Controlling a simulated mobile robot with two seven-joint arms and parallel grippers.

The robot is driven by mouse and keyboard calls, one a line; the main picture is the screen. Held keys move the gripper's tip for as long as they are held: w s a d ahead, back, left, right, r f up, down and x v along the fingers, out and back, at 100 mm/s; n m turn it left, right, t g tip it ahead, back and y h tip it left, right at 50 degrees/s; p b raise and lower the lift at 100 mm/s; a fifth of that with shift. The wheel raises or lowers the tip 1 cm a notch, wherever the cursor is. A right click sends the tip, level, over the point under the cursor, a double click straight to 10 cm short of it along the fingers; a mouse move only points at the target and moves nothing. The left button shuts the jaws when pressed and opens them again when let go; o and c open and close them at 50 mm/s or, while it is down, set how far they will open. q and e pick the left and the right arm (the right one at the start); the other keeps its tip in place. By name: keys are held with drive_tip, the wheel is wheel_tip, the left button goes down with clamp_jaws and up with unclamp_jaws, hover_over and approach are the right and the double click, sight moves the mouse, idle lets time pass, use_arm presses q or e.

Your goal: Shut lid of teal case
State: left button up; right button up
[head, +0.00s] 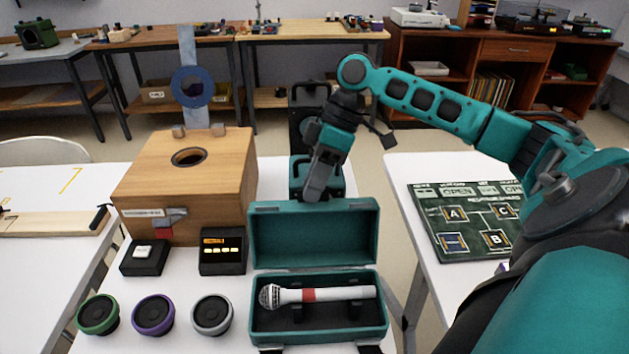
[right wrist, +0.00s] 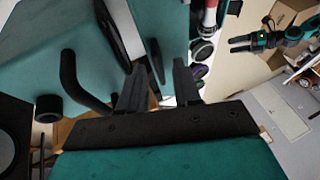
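The teal case (head: 258,335) stands open at the front of the white table, its lid (head: 314,237) raised upright at the back. A silver-headed microphone (head: 340,293) with a red band lies inside. My right gripper (head: 316,192) points down just behind and above the lid's top edge. In the right wrist view its two dark fingers (right wrist: 160,88) are apart, with a gap between them. A teal panel, seemingly the lid, shows beyond them; contact cannot be told. My left gripper (right wrist: 240,44) shows only in the right wrist view, its fingers apart, away from the case.
A wooden box (head: 185,180) with a round hole stands left of the case. A black device (head: 223,250), a smaller one (head: 144,256) and several round drivers (head: 153,313) lie nearby. A green board (head: 465,215) lies on the right table. Dark and teal equipment (head: 305,125) stands behind the lid.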

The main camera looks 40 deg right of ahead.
clamp_jaws()
idle(1.4)
